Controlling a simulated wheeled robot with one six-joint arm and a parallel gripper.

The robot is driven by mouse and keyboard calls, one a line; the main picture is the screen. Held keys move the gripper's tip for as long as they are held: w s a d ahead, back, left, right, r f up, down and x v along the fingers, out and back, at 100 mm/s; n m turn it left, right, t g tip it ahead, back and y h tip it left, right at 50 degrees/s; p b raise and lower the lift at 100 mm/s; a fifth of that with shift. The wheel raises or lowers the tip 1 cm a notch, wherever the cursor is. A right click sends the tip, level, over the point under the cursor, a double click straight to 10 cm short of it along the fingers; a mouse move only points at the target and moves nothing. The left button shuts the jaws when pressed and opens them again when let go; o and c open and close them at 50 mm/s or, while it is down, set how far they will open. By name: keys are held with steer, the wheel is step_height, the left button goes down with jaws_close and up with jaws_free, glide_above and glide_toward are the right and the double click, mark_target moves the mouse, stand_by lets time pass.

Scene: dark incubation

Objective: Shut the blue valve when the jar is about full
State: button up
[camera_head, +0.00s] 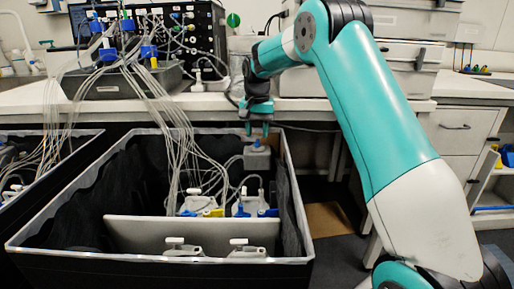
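My gripper (257,131) points down over the back right of a black-lined bin (160,256). Its two teal fingers are apart, with nothing seen between them. Just below the fingertips is a small blue valve (257,143) on top of a grey-capped jar (257,159). I cannot tell whether the fingers touch it. More jars stand lower in the bin: one with blue and yellow parts (196,206) and one with blue parts (246,207). Two jars with white tops, left (182,246) and right (245,248), are in front of the divider. Fill levels are not readable.
Clear tubes (178,120) run from the black equipment rack (180,38) on the bench down into the bin. A pale divider (150,232) crosses the bin's front. A second bin (45,170) adjoins on the left. The bench edge (350,107) is behind my gripper.

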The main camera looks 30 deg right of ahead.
mark_target(257, 142)
step_height(257, 142, down, 4)
steer(key=shift+f+b, duration=0.1)
steer(key=shift+b, duration=0.2)
jaws_close()
steer(key=r+m+p, duration=0.1)
steer(key=p, duration=0.2)
steer(key=shift+m, duration=0.3)
steer(key=shift+f+m+p, duration=0.15)
steer(key=shift+m+p, duration=0.75)
steer(key=shift+p, duration=0.2)
steer(key=shift+w+f+m, duration=0.1)
steer(key=shift+f+m, duration=0.2)
steer(key=shift+m, duration=0.3)
